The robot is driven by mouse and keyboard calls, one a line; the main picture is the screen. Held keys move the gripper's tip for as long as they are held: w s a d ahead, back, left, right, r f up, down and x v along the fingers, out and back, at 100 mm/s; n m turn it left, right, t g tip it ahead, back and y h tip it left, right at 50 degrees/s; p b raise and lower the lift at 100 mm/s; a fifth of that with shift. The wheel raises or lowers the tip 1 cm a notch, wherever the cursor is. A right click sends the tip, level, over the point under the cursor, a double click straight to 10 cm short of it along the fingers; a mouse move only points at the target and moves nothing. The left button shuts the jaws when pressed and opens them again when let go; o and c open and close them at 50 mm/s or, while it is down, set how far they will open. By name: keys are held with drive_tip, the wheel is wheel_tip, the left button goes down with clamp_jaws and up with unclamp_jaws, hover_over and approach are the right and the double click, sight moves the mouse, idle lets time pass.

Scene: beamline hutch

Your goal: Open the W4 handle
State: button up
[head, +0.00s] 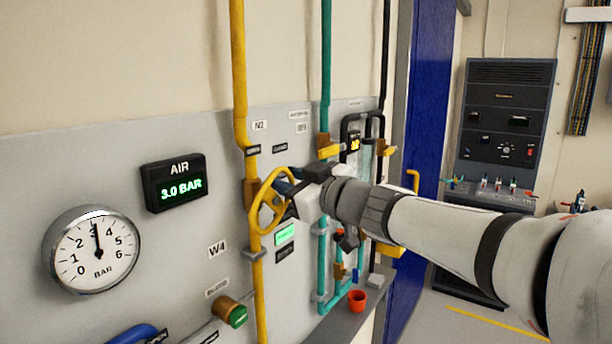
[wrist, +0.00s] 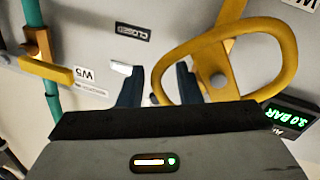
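The W4 label (head: 217,248) is on the grey panel, left of the yellow pipe, in the head view. A yellow handwheel (head: 264,215) sits on that pipe, right of and above the label; I cannot tell whether the label belongs to it. My gripper (head: 287,183) is at the wheel's upper right rim. In the wrist view the wheel (wrist: 281,82) fills the upper right, and my gripper (wrist: 159,82) is open, its dark fingers on either side of the near rim. A gap shows beside the rim; contact is hard to judge.
A pressure gauge (head: 92,250) and an AIR display (head: 174,183) reading 3.0 BAR are at left. Teal pipes (head: 326,60) with a yellow lever (head: 330,151) stand right of the wheel. A blue door (head: 424,130) is beyond.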

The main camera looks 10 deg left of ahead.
drive_tip(key=shift+x, duration=0.9)
drive_tip(key=shift+c, duration=0.3)
clamp_jaws()
